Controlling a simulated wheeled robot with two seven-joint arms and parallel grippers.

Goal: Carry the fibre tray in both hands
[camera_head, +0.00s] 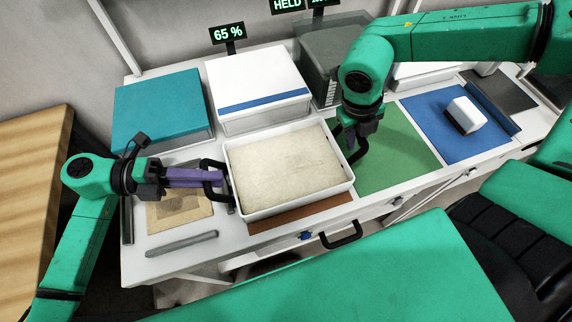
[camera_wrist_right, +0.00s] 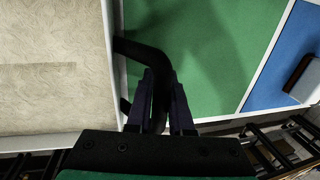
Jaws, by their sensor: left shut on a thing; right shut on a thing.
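The fibre tray (camera_head: 292,209) is a white rectangular tray full of pale beige fibre, with a dark handle at each end. It is in the middle of the head view, over a brown mat. I cannot tell whether it touches the mat. My left gripper (camera_head: 222,180) is shut on its left handle. My right gripper (camera_head: 350,140) is shut on its right handle, partly hidden by my arm. In the right wrist view the right fingers (camera_wrist_right: 162,105) close on the dark handle (camera_wrist_right: 150,55), and the tray's edge (camera_wrist_right: 112,60) is at the left.
A teal box (camera_head: 160,105) and a white box with a blue stripe (camera_head: 258,90) stand behind the tray. A green mat (camera_head: 400,155) lies to the right, clear in front. Beyond it a white block (camera_head: 465,112) is on a blue mat (camera_head: 485,145). A grey bar (camera_head: 182,244) lies front left.

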